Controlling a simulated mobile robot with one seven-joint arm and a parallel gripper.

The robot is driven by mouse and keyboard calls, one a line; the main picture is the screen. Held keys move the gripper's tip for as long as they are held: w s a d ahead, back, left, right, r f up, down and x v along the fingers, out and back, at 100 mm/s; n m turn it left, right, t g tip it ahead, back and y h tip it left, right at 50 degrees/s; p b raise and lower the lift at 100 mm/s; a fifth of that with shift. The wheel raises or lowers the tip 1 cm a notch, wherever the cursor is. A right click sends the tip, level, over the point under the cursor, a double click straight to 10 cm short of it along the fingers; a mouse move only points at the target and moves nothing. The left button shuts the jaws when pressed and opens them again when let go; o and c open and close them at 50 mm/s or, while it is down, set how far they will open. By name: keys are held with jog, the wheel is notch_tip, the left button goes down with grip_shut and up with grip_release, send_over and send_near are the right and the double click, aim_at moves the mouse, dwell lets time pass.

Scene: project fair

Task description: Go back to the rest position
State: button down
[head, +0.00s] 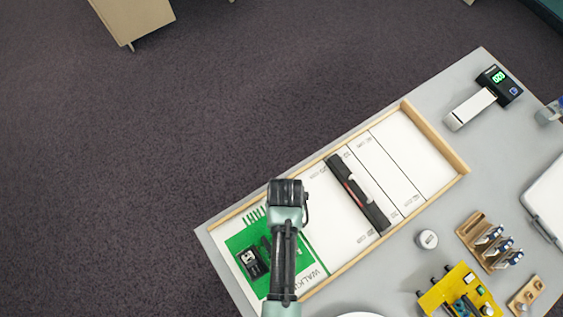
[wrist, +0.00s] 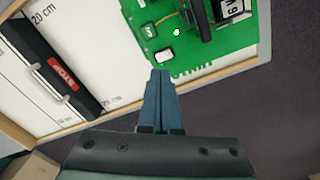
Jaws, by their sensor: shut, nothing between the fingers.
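My gripper (wrist: 161,85) shows in the wrist view with its two blue fingers pressed together and nothing between them. It is over the edge of a wooden-framed white tray (wrist: 20,133), beside the green board (wrist: 185,68). In the head view my arm reaches up from the bottom over the left part of the tray (head: 408,105), and its fingertips are hidden. The green board (head: 240,243) with a small black device (head: 252,263) on it lies at the tray's left end.
A black bar (head: 358,194) lies across the marked tray, left of clear white sections. A scale with a green display (head: 497,78), a white round jar (head: 427,239), a wooden rack (head: 474,229) and a yellow board (head: 455,287) stand on the grey table. Dark floor is open beyond.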

jog(key=shift+r, duration=0.25)
dwell(0.4)
jog(key=w+r+t+b, duration=0.2)
jog(key=w+r+t, duration=0.5)
jog(key=w+r, duration=1.05)
jog(key=w+r+t+b, duration=0.1)
jog(key=w+r+t, duration=0.25)
jog(key=r, duration=0.45)
jog(key=w+r+t, duration=0.3)
jog(key=w+r, duration=0.2)
jog(key=r, duration=0.3)
jog(key=s+r+m+t+b, duration=0.15)
jog(key=r+t, duration=0.25)
jog(key=r, duration=0.8)
jog(key=s+r+n+t+b, duration=0.15)
jog(key=r+t, duration=0.25)
jog(key=r, duration=0.9)
jog(key=s+r+m+t, duration=0.1)
jog(key=s+r+t, duration=0.5)
jog(key=s+r, duration=0.7)
notch_tip(320, 180, up, 2)
jog(key=shift+s+r, duration=0.1)
jog(key=shift+s, duration=0.15)
